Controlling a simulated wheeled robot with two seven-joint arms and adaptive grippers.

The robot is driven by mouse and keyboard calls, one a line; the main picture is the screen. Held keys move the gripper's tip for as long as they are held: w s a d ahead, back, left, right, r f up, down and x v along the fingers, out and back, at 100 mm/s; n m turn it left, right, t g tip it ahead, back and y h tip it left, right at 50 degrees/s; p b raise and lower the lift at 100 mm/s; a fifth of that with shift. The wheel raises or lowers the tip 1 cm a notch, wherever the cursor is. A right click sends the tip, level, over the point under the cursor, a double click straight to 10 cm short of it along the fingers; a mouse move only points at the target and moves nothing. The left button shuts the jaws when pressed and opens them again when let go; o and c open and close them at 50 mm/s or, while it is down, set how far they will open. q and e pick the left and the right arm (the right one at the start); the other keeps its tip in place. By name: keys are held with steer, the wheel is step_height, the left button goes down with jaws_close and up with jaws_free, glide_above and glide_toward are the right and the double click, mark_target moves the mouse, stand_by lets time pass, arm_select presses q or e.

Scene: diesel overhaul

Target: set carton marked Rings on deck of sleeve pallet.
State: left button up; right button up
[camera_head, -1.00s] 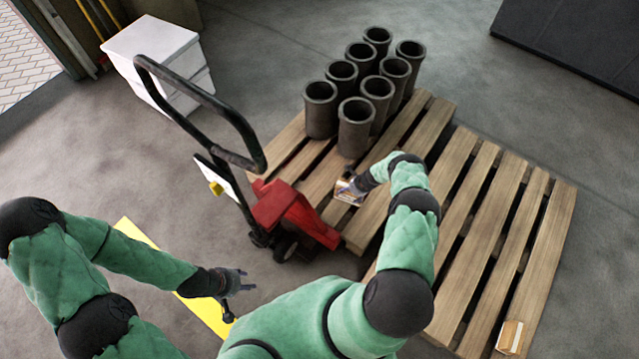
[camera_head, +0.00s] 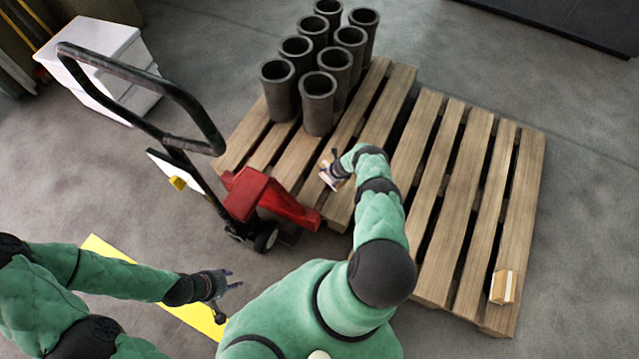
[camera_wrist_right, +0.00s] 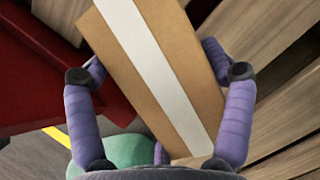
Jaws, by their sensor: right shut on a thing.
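My right gripper (camera_head: 337,170) is shut on a small brown carton (camera_head: 328,179). In the right wrist view the carton (camera_wrist_right: 165,70) shows a white stripe along it, with a finger on each side. No word is readable on it. The gripper and carton are over the front part of the sleeve pallet (camera_head: 290,160), in front of the dark sleeves (camera_head: 318,98). Whether the carton touches the deck I cannot tell. My left gripper (camera_head: 232,283) is open and empty, low at the left near a yellow floor marking.
A red pallet jack (camera_head: 250,195) stands at the sleeve pallet's front left. A second pallet (camera_head: 460,200) lies to the right, bearing another small carton (camera_head: 503,287) at its near right corner. A white cabinet (camera_head: 105,70) stands at the back left. Several sleeves fill the sleeve pallet's far part.

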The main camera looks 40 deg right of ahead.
mark_target(324, 177)
steer(key=w+f+b, duration=0.1)
steer(key=w+a+f+b, duration=0.1)
steer(key=w+f+b, duration=0.1)
steer(key=f+b, duration=0.1)
steer(key=shift+a+f, duration=0.1)
steer(key=shift+a, duration=0.25)
steer(key=b+x, duration=0.2)
steer(key=x, duration=0.1)
steer(key=b+x, duration=0.1)
steer(key=x, duration=0.1)
steer(key=shift+s+a+f+b, duration=0.15)
steer(key=shift+s+a+b, duration=0.1)
steer(key=shift+a+b, duration=0.15)
steer(key=o, duration=1.2)
steer(key=shift+o, duration=0.2)
